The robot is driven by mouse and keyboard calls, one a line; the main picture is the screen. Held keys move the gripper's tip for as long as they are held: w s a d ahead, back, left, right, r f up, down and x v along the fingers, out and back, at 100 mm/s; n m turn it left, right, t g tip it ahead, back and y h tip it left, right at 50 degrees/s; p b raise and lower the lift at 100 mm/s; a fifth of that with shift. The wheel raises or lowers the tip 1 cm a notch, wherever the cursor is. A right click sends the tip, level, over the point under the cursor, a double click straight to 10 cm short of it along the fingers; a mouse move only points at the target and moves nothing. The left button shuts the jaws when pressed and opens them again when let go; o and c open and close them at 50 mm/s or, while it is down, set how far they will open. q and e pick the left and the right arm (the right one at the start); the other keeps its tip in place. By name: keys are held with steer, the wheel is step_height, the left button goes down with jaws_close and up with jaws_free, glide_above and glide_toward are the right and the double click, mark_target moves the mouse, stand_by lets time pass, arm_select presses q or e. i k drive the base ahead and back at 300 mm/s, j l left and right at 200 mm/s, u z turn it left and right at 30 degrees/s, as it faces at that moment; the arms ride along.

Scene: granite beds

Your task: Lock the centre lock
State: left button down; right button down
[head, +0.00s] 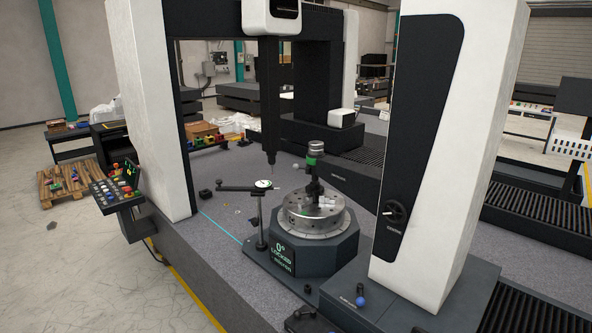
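A black handwheel (394,211) sits low on the dark panel of the right white column, with a small label below it that seems to read CENTRE. A short lever with a blue knob (360,301) stands on the dark base in front of that column, beside a label too small to read. At the bottom edge, a dark jointed shape (302,320) and a smaller dark tip look like cut-off parts of my grippers. Both are apart from the handwheel; their opening is unclear.
A dial indicator (263,184) on a stand is left of the rotary table. A green-banded post (315,158) rises from the table top. A vertical probe column (269,110) hangs behind. A control panel (118,188) is at left. The granite bed (215,240) is mostly clear at left.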

mark_target(295, 166)
steer(key=i+j+z, duration=0.15)
steer(key=i+j, duration=0.2)
steer(key=j, duration=0.15)
steer(key=i+j+z, duration=0.1)
steer(key=i+j, duration=0.2)
steer(key=j, duration=0.25)
steer(key=i+j+z, duration=0.15)
steer(key=i+j, duration=0.15)
steer(key=j, duration=0.3)
steer(key=i+j+z, duration=0.15)
steer(key=j, duration=0.45)
steer(key=i+j+z, duration=0.1)
steer(key=i+j, duration=0.2)
steer(key=j, duration=0.35)
steer(key=i+j+z, duration=0.15)
steer(key=j, duration=0.5)
steer(key=i+j+z, duration=0.1)
steer(key=j, duration=0.55)
steer(key=i+j+z, duration=0.15)
steer(key=j, duration=0.55)
steer(key=i, duration=0.1)
